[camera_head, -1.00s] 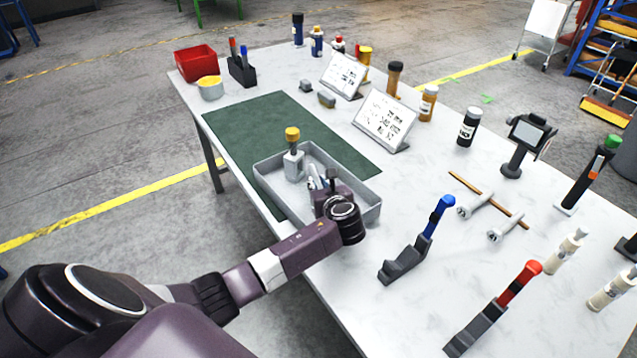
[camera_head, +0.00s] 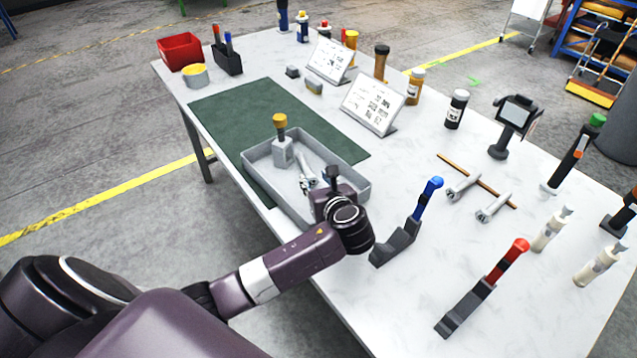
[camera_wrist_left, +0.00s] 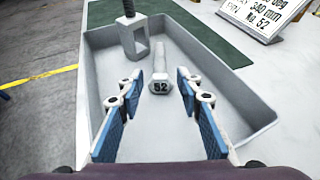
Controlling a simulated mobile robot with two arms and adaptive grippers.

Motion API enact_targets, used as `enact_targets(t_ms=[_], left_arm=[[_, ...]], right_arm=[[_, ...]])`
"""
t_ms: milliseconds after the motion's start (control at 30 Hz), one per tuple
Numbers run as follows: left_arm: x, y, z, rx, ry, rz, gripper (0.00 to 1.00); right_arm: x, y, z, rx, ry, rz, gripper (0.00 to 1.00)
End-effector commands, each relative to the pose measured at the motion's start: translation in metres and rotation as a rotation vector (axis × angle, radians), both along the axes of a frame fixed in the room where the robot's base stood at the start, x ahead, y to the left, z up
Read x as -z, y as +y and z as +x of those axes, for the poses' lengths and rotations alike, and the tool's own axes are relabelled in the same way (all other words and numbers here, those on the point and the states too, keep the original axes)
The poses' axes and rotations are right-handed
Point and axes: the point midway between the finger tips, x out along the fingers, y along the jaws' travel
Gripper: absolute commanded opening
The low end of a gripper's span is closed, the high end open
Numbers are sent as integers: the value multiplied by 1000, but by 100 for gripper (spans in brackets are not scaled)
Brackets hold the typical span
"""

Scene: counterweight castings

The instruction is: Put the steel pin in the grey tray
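The grey tray (camera_head: 362,187) stands on the near side of the table, partly over the green mat. In the left wrist view, a steel pin (camera_wrist_left: 160,72) with a head marked 52 lies on the floor of the grey tray (camera_wrist_left: 245,122). My left gripper (camera_wrist_left: 158,82) is above the tray, its blue-padded fingers apart on either side of the pin's head, with gaps between. The left gripper (camera_head: 312,186) partly hides the tray's near end in the head view. Two similar steel pins (camera_head: 463,187) (camera_head: 494,207) lie by a wooden rod to the right. My right gripper is not in view.
A grey block with a yellow-topped handle (camera_head: 281,152) stands in the tray's far left corner. A blue-handled tool (camera_head: 428,201) in a dark holder stands right of my wrist. Printed cards (camera_head: 373,104) stand behind the tray. The green mat (camera_head: 235,115) is mostly bare.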

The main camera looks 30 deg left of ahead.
Motion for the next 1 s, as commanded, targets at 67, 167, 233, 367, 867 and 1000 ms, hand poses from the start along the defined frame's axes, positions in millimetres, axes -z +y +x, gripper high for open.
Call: enact_targets(t_ms=[67,167,233,367,867,1000], left_arm=[[-5,-9,-7,0,-2,0,33],[-9,-15,-13,0,-2,0,33],[-10,-17,-16,0,0,0,33],[-11,-19,-17,-1,0,1,33],[-11,-18,-17,-1,0,1,33],[-11,-18,-16,-1,0,1,33]], right_arm=[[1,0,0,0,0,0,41],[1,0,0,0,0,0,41],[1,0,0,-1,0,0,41],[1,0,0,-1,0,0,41],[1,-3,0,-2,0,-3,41],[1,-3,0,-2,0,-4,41]])
